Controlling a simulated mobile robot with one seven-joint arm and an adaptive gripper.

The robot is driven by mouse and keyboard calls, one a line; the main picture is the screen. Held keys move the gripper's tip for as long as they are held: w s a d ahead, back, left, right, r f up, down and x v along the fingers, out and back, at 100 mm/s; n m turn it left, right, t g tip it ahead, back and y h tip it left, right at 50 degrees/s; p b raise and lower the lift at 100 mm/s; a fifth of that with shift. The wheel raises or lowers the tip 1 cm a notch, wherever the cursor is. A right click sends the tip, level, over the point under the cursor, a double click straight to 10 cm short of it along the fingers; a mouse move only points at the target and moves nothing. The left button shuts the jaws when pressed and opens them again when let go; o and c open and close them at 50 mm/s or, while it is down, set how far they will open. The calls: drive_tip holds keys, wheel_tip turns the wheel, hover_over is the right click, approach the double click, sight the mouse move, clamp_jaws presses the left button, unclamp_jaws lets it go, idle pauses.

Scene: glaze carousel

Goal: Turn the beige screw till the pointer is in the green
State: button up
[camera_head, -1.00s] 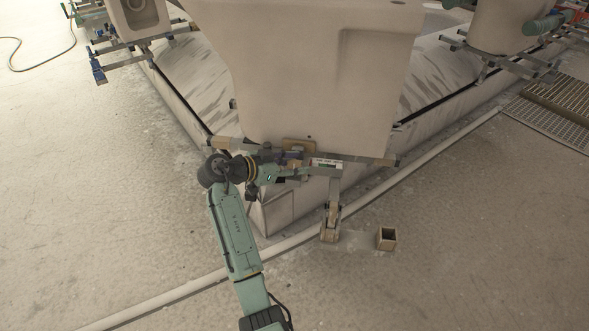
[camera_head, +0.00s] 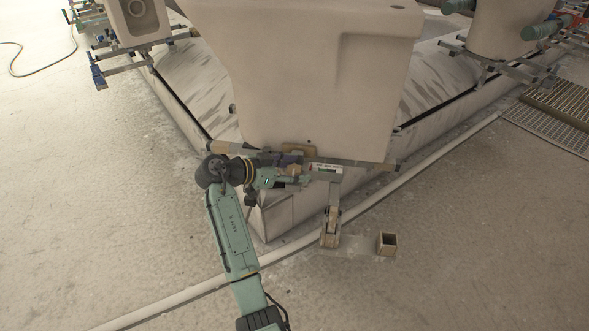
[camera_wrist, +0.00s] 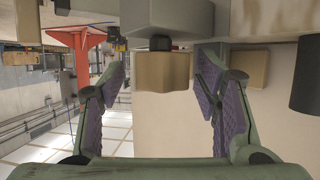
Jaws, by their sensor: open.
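The beige screw (camera_wrist: 163,72) is a blocky knob on a short dark shaft below a grey housing (camera_wrist: 175,17) in the wrist view. My gripper (camera_wrist: 163,60) is open, with one purple-padded finger on each side of the screw and a visible gap to both. How deep the screw sits between the fingers I cannot tell. In the head view my gripper (camera_head: 296,174) is at the metal bracket under the big beige casting. A small gauge (camera_head: 326,169) with a white face, red and some green sits just right of it; its pointer is too small to read.
The large beige casting (camera_head: 320,95) stands right above my gripper. A metal leg (camera_head: 332,212) goes down to the floor below the gauge. A small open box (camera_head: 387,243) stands on the floor to its right. A pale pipe (camera_head: 420,162) runs along the floor.

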drive_tip(key=v, duration=1.2)
idle(0.4)
